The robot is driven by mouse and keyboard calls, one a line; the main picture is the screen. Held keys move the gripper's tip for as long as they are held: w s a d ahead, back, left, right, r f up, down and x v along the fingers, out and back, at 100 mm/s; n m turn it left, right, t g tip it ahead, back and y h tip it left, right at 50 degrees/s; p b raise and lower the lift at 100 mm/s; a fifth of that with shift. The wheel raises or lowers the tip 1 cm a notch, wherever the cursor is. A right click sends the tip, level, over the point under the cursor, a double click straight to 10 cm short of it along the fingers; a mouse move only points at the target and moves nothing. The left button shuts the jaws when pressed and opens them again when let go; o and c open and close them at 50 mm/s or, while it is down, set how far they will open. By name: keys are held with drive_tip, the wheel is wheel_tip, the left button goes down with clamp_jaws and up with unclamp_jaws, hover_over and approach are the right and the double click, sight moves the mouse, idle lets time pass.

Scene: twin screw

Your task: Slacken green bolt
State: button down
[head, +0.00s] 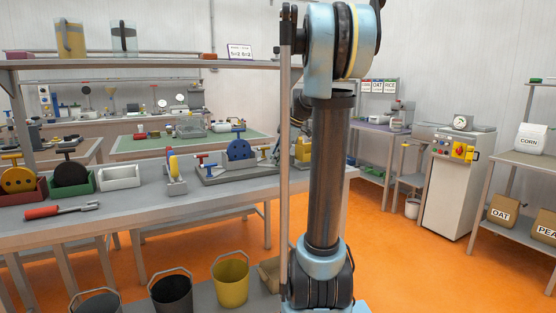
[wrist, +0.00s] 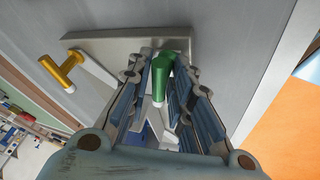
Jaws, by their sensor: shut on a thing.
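In the wrist view, the green bolt (wrist: 161,68) shows its green bar handle with a pale end. It lies between the two fingers of my gripper (wrist: 160,82), which is shut on it. The fingers hide the bolt's lower part and shank. A yellow-handled bolt (wrist: 62,72) stands to the left on the same metal fixture (wrist: 120,45), apart from my gripper. In the head view, my arm's upright column blocks the view of the green bolt and of my gripper.
A red-handled tool (head: 55,210) and a white bin (head: 119,177) are at the left. Buckets, including a yellow one (head: 230,281), stand below. Orange floor (head: 400,260) is open at right.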

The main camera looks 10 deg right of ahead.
drive_tip(key=shift+w+r+n+g+y, duration=0.15)
drive_tip(key=shift+n+g, duration=0.25)
drive_tip(key=shift+n, duration=0.55)
drive_tip(key=shift+w+f+n+g+y, duration=0.15)
drive_tip(key=shift+n+g, duration=0.25)
drive_tip(key=shift+n, duration=0.55)
drive_tip(key=shift+r, duration=0.1)
drive_tip(key=c, duration=1.6)
unclamp_jaws()
drive_tip(key=shift+s, duration=0.1)
drive_tip(key=shift+c, duration=0.2)
drive_tip(key=w+v, duration=0.1)
drive_tip(key=v, duration=1)
drive_tip(key=shift+s+d+r, duration=0.25)
drive_tip(key=shift+s+r, duration=0.05)
drive_tip(key=shift+s, duration=0.1)
